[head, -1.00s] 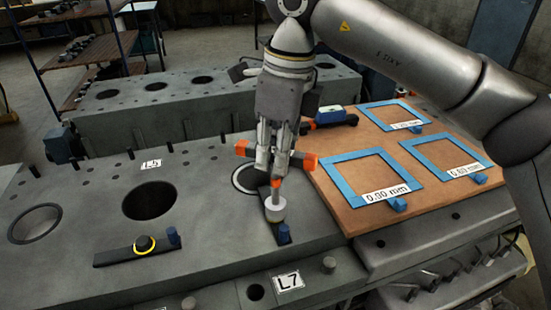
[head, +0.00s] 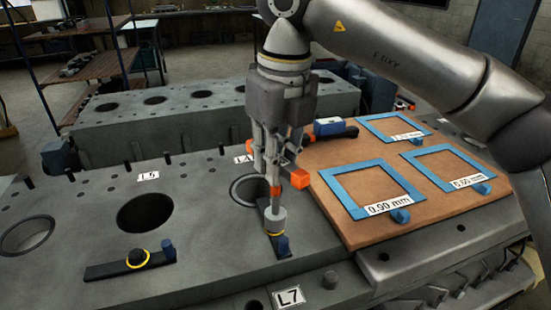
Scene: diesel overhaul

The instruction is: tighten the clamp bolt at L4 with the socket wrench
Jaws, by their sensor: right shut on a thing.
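My right gripper (head: 274,170) is shut on the socket wrench, a tool with orange handle ends and a grey shaft. The wrench's pale grey socket (head: 276,217) points down, upright, over the clamp bolt. A yellow ring (head: 274,234) shows just under the socket; the bolt head is hidden. The dark clamp bar lies beside the bore (head: 248,190) near the label L4 (head: 243,158), with a blue post (head: 282,246) at its near end. I cannot tell how far the socket sits on the bolt. My left gripper is not in view.
Another clamp with a yellow-ringed black bolt (head: 137,258) lies left, near label L5 (head: 148,176). A brown board (head: 330,225) at right carries blue frames with millimetre labels and a blue-and-black tool (head: 330,128). Label L7 (head: 289,297) is at the front.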

